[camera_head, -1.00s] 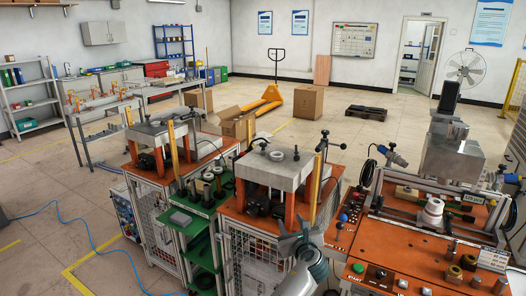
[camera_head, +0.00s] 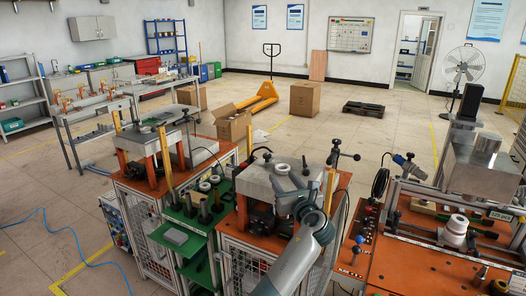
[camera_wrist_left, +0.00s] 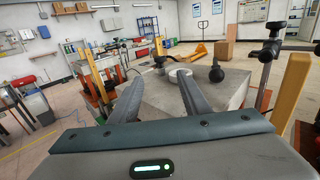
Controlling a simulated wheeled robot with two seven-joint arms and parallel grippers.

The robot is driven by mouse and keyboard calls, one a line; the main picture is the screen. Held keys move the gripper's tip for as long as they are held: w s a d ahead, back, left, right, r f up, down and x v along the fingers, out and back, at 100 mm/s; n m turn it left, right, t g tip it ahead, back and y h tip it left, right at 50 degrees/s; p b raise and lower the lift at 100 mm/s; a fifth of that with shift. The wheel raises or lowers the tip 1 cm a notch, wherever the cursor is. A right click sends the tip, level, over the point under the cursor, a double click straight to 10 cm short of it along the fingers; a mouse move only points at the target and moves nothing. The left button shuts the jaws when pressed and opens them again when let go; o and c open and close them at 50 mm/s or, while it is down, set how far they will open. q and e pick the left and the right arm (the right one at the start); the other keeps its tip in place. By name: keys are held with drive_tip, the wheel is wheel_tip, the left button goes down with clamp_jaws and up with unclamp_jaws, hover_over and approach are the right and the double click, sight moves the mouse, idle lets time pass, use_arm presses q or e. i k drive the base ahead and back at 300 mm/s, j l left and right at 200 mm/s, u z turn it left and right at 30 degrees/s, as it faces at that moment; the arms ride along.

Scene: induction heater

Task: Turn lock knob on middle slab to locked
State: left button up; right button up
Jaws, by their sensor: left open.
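The middle slab (camera_head: 256,178) is a thick grey plate on orange supports in the head view. It also fills the centre of the left wrist view (camera_wrist_left: 232,88). A white ring (camera_wrist_left: 180,77) lies on it. A small black knob (camera_wrist_left: 159,60) stands beyond the ring, and a round black knob (camera_wrist_left: 216,73) stands to its right. I cannot tell which is the lock knob or its setting. My left gripper (camera_head: 293,182) is open and empty above the slab's near side. Its two fingers (camera_wrist_left: 161,91) point toward the ring. My right gripper is out of view.
A black-handled post (camera_head: 336,157) and a yellow upright (camera_head: 328,192) stand by the slab's right side. Another slab station (camera_head: 150,137) is left, beyond a green shelf (camera_head: 190,222). An orange control bench (camera_head: 410,265) is at the right.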

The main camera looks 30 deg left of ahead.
sight(267, 156)
drive_tip(key=i+j, duration=0.2)
drive_tip(key=j, duration=0.15)
drive_tip(key=i+j, duration=0.35)
drive_tip(key=j, duration=0.3)
